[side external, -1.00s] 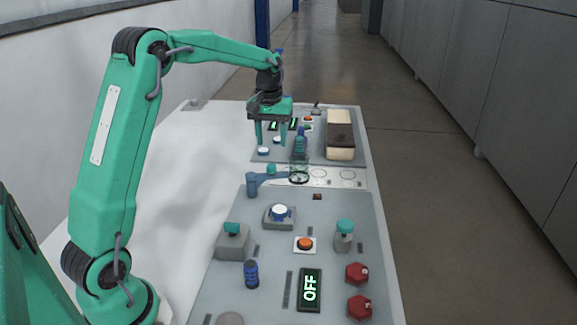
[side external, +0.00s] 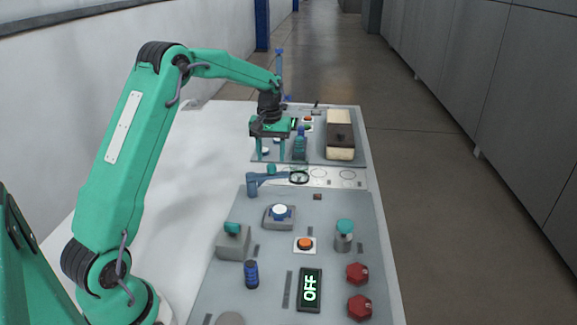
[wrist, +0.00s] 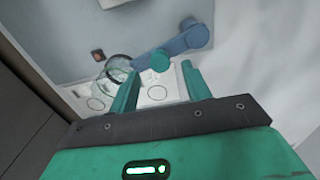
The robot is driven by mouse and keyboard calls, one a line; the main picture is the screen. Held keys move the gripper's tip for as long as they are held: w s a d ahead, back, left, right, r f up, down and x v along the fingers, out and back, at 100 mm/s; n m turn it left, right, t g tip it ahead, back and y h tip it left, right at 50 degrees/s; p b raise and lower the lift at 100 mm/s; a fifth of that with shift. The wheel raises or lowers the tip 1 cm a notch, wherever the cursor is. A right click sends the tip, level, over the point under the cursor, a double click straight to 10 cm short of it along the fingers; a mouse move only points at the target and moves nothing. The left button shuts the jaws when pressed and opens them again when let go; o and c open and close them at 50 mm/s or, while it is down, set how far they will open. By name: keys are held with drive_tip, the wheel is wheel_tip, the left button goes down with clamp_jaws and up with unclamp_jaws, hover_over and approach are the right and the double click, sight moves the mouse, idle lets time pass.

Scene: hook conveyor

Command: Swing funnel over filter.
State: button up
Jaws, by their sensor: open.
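A blue swing arm (side external: 268,178) stands on a post at the left of a white plate. It carries a dark-rimmed clear ring, seemingly the funnel (side external: 299,177), at its right end. A teal knob (side external: 271,169) sits on the arm; it also shows in the wrist view (wrist: 160,60). My gripper (side external: 270,157) is open and empty, its fingers pointing down just above and behind the knob. In the wrist view the knob appears between and beyond my fingertips (wrist: 160,78). Flat circles (side external: 347,174) mark the plate right of the funnel; I cannot tell which is the filter.
A teal bottle (side external: 300,146) stands close to the right of my fingers. A cream and brown block (side external: 340,135) is at the back right. The nearer grey panel holds buttons, knobs and an OFF display (side external: 310,290). White table at left is clear.

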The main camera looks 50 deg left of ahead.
sight(271, 165)
drive_tip(key=shift+f, duration=2.05)
clamp_jaws()
